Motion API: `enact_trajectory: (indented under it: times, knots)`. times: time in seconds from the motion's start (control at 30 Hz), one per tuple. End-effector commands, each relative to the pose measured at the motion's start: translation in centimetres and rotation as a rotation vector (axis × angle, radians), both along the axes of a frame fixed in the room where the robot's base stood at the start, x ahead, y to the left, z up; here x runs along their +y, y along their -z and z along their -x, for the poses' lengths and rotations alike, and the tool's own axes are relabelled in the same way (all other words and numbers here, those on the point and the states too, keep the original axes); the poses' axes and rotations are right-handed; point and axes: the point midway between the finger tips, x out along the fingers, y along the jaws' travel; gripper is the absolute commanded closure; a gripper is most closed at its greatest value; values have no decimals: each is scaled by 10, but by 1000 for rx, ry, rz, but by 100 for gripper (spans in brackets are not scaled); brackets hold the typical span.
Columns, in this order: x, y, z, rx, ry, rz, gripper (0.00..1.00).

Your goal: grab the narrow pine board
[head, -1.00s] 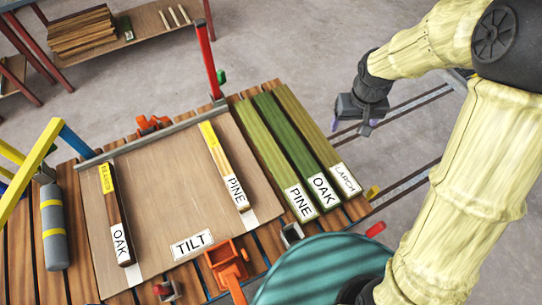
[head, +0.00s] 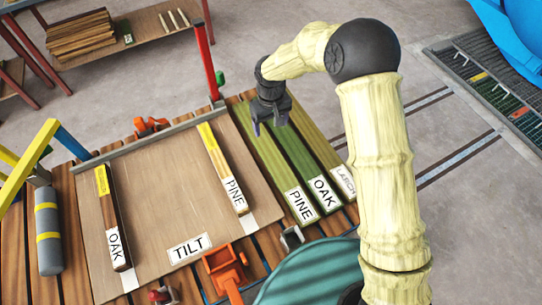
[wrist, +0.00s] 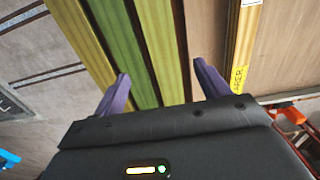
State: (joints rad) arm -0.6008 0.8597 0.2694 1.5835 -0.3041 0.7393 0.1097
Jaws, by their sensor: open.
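A row of three long boards lies at the right of the bench. The yellow-green board labelled PINE (head: 272,160) is its left one; it also shows in the wrist view (wrist: 163,45). Beside it lie the green OAK board (head: 305,165) and the olive LARCH board (head: 325,150). A thinner strip, also labelled PINE (head: 222,165), lies apart on the tilt panel; its yellow end shows in the wrist view (wrist: 245,35). My gripper (head: 270,126) is open and empty above the row's far part. In the wrist view its fingers (wrist: 161,75) frame the yellow-green board.
The tilt panel (head: 165,190) also bears a dark OAK strip (head: 113,220). A red post (head: 210,60) rises at the panel's far corner. A grey cylinder (head: 48,238) lies at left. A teal round surface (head: 300,275) is in front.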

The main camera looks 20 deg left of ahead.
Motion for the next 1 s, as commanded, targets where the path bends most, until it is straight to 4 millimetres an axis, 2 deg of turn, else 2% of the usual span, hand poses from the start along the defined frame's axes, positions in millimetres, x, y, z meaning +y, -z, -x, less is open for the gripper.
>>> enact_trajectory:
  times: [0.6, 0.73, 1.0]
  knots:
    - [-1, 104, 0, 1, 1, 2, 25]
    - [-1, 112, 0, 1, 1, 1, 25]
    - [0, 113, 0, 1, 1, 1, 25]
